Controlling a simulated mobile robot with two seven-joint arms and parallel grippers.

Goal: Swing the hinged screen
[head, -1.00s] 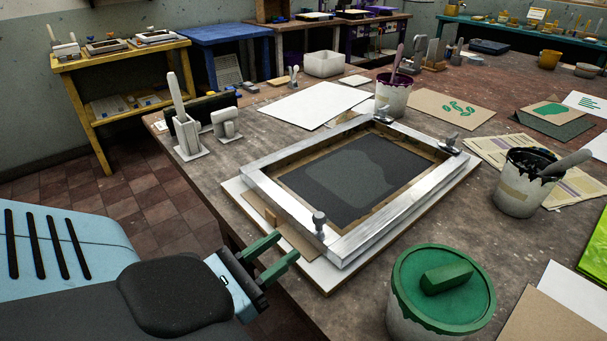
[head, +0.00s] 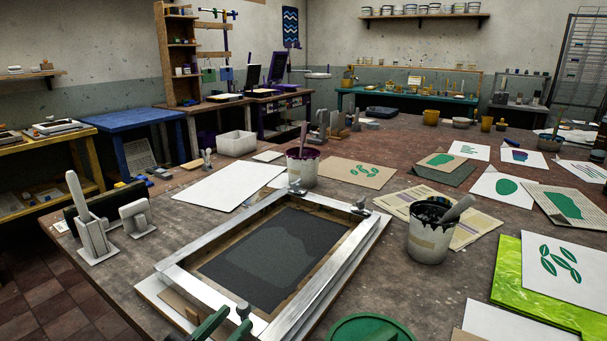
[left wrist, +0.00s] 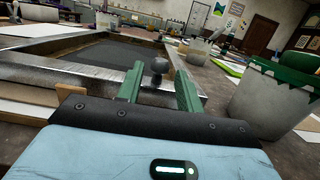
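The hinged screen (head: 330,277) is a silver metal frame with dark mesh and a paler patch, lying flat over a white board (head: 150,291) on the table. A round grey knob (head: 243,309) stands at its near corner; clamp-like hinge fittings (head: 362,208) sit at the far side. My left gripper (head: 237,317) has green fingers at the near edge, close to the knob. In the left wrist view the fingers (left wrist: 158,86) are apart, with the knob (left wrist: 159,65) showing between their tips. Contact with the frame cannot be told. My right gripper is not in view.
White holders (head: 93,235) stand at left. White paper (head: 228,186) lies behind the screen.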

